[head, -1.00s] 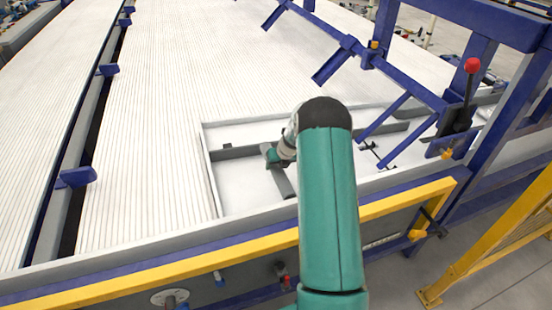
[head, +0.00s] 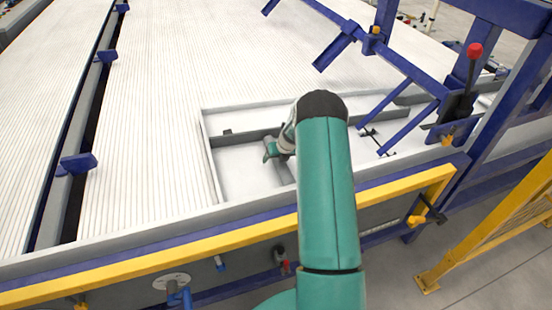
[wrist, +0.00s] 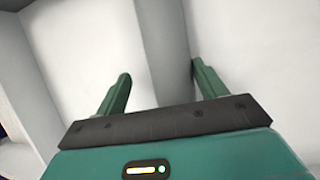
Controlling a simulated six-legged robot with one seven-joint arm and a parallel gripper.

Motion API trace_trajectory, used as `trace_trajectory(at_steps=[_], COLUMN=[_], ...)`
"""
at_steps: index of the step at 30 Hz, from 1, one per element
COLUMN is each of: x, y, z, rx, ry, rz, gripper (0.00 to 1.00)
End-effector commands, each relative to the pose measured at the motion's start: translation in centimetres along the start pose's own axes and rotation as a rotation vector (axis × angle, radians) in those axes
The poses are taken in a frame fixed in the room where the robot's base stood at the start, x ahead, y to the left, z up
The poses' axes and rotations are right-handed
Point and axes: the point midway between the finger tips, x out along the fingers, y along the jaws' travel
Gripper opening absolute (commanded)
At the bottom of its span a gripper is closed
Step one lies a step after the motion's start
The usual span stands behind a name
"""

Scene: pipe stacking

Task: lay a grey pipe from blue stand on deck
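My gripper (head: 271,149) is over the white recessed bay in the near part of the deck, close to a grey crossbar (head: 240,137). In the wrist view its two green fingers (wrist: 160,80) stand wide apart with nothing held between them. The ribbed white deck (head: 180,90) fills the left and middle of the head view. A blue frame (head: 410,70) with slanted arms, possibly the blue stand, stands at the right. I cannot make out a separate grey pipe; my arm hides part of the bay.
A yellow rail (head: 130,260) runs along the deck's near edge. A red-knobbed lever (head: 473,52) stands on the blue frame. A yellow barrier (head: 500,220) stands on the floor at the right. Blue brackets (head: 78,162) line the dark gap at the left.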

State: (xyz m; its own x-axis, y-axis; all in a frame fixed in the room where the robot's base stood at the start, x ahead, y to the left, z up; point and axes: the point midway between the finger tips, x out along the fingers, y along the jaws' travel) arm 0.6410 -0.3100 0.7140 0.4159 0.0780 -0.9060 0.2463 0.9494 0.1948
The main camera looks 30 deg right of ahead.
Motion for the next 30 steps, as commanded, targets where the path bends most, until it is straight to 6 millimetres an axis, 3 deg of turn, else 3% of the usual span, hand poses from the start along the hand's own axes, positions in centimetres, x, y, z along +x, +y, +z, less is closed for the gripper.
trace_trajectory(at_steps=[7,11,24,30], x=[-0.2,-1.5,-10.7,-13.3], y=[0.0,0.0,0.0,0.0], z=[0.0,0.1,0.1,0.0], rx=[0.000,0.000,-0.001,0.000], ry=[0.001,-0.001,-0.002,0.000], rz=[0.000,-0.001,-0.001,-0.001], gripper=[0.70,0.70,0.70,0.70])
